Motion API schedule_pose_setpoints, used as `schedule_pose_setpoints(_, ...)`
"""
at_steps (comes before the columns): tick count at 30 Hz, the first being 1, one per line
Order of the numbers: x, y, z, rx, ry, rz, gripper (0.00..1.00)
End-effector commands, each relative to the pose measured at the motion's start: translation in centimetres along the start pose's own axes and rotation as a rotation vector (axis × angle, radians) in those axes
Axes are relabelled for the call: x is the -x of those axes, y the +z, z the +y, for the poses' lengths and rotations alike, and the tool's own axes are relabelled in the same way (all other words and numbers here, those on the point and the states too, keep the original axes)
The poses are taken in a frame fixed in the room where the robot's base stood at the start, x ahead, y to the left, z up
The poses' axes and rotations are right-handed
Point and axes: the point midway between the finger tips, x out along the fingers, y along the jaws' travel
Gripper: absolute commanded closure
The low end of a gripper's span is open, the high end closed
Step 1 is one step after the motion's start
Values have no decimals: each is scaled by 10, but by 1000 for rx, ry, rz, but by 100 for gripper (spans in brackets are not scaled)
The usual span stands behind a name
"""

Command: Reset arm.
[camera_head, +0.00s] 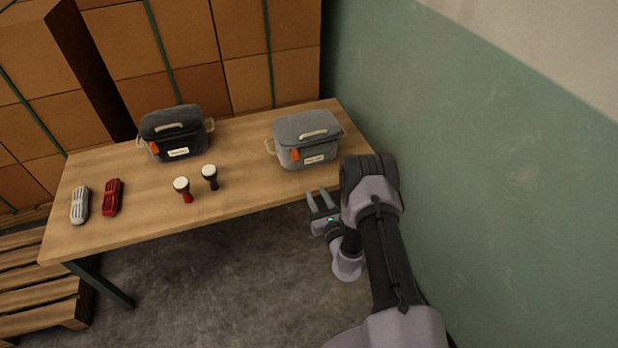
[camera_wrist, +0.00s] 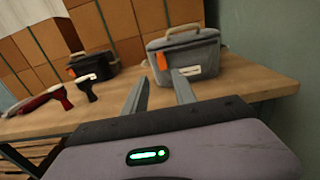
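My gripper (camera_head: 320,201) is at the front right edge of the table in the head view, in front of the grey case. Its two fingers are apart with nothing between them. In the wrist view my gripper (camera_wrist: 160,88) also shows open and empty, pointing toward the table and the grey case. My arm is bent at the right side, near the green wall. The fingers appear clear of the objects on the table.
The wall (camera_head: 480,170) is close on the right.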

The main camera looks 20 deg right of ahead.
Motion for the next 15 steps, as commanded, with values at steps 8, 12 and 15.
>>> schedule_pose_setpoints(8,-26,68,43,13,195,-58,67)
schedule_pose_setpoints(12,-23,186,134,103,586,-128,67)
schedule_pose_setpoints(15,21,262,199,249,889,-155,67)
